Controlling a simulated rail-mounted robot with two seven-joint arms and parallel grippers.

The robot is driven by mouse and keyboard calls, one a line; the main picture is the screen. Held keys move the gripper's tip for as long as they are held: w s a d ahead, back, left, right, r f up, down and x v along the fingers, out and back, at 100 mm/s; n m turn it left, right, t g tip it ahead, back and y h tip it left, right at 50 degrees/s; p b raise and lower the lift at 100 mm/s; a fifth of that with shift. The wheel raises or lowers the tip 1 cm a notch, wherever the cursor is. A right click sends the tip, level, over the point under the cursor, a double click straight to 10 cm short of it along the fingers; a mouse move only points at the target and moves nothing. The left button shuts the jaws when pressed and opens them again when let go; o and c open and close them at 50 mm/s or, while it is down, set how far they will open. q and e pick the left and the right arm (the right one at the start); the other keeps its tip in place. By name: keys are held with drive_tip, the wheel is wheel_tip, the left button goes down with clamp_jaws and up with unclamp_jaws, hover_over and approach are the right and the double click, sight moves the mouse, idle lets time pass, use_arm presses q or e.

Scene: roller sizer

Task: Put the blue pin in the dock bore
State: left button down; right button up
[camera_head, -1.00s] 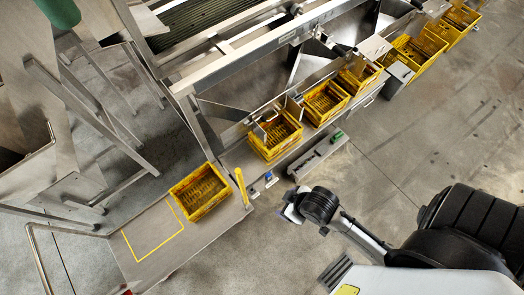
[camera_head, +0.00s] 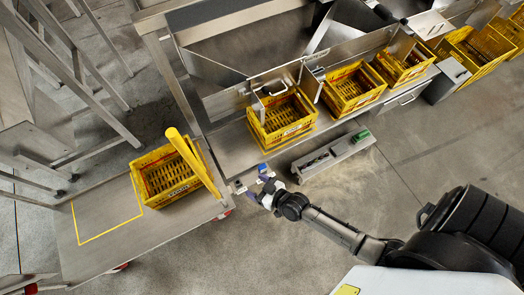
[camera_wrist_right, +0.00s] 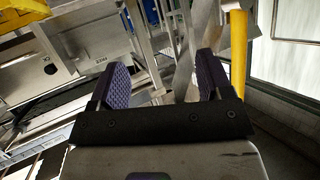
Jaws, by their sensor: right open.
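A small blue thing (camera_head: 263,168), which looks like the blue pin, is at the front edge of the steel frame in the head view. My right gripper (camera_head: 266,183) is open just below it, with nothing seen between its fingers. In the right wrist view, the open purple fingers (camera_wrist_right: 160,85) have a gap between them, and a blue patch (camera_wrist_right: 151,12) shows beyond; I cannot tell if it is the pin. My left gripper is not in view.
A yellow post (camera_head: 195,162) stands beside a yellow crate (camera_head: 168,177) on the steel platform (camera_head: 110,255). More yellow crates (camera_head: 283,118) line the machine. A grey box with a green part (camera_head: 335,155) is right of my gripper. Open floor lies below.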

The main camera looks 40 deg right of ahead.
drive_tip(key=w+d+f+m+t+h+b, duration=0.1)
drive_tip(key=d+f+h+b, duration=0.1)
drive_tip(key=f+b, duration=0.5)
drive_tip(key=d+f+m+t+h+b, duration=0.1)
drive_tip(key=d+f+t+b, duration=0.2)
drive_tip(key=f, duration=0.7)
drive_tip(key=m+h+b, duration=0.2)
drive_tip(key=h+b, duration=0.3)
drive_tip(key=b, duration=0.6)
approach(264, 170)
drive_tip(key=b+x, duration=0.3)
drive_tip(key=x, duration=0.5)
drive_tip(key=shift+a+f, duration=0.15)
drive_tip(key=shift+a, duration=0.05)
drive_tip(key=b+x, duration=0.3)
drive_tip(key=x, duration=0.1)
drive_tip(key=shift+w+d, duration=0.15)
drive_tip(key=shift+d, duration=0.05)
drive_tip(key=shift+w+d, duration=0.1)
drive_tip(key=shift+w, duration=0.4)
drive_tip(key=c, duration=1)
